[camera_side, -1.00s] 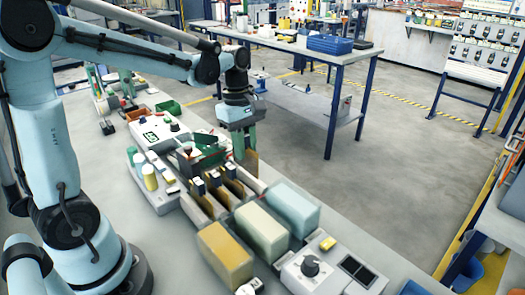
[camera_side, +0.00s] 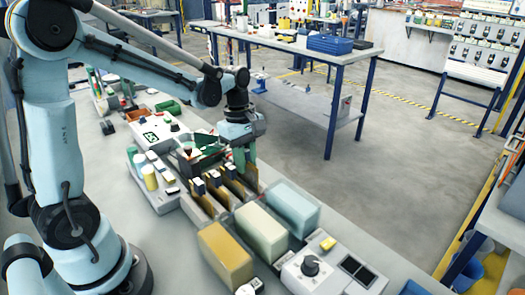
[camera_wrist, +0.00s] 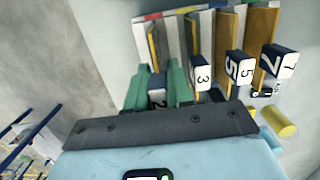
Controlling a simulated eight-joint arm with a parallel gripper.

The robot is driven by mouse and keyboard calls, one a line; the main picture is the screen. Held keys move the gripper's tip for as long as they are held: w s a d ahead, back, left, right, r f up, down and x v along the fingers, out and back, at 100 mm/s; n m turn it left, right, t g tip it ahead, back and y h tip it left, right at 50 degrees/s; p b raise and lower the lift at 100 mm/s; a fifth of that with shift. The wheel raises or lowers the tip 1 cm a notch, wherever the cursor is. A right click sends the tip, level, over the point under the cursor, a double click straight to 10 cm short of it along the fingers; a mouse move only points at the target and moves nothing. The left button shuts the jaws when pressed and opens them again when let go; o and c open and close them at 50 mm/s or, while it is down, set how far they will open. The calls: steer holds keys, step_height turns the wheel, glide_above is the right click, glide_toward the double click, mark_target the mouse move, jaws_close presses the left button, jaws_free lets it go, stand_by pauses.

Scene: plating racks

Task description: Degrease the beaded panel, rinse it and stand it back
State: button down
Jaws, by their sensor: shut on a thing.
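My gripper (camera_side: 243,160) is shut on the block tagged 2 (camera_wrist: 157,98) at the top of a bronze panel (camera_side: 251,180). The green fingers lie on both sides of this block in the wrist view. The panel hangs upright from it, at the far-right end of the panel rack (camera_side: 222,208). I cannot tell if its lower edge is fully seated. Beads on it are too small to see. Other bronze panels stand in the rack, tagged 3 (camera_wrist: 202,74), 5 (camera_wrist: 241,70) and 7 (camera_wrist: 279,63).
In front of the rack stand an amber block-shaped tank (camera_side: 225,255), a cream one (camera_side: 262,233) and a light blue one (camera_side: 291,208). A control box with a knob (camera_side: 311,266) is nearest. Bottles (camera_side: 150,178) and a white device (camera_side: 160,130) stand left of the rack.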

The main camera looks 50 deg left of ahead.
steer(key=shift+f, duration=1.2)
steer(key=shift+f, duration=0.1)
steer(key=c, duration=0.9)
jaws_free()
steer(key=r, duration=0.4)
steer(key=a+r, duration=0.1)
steer(key=r, duration=0.7)
steer(key=shift+a, duration=0.2)
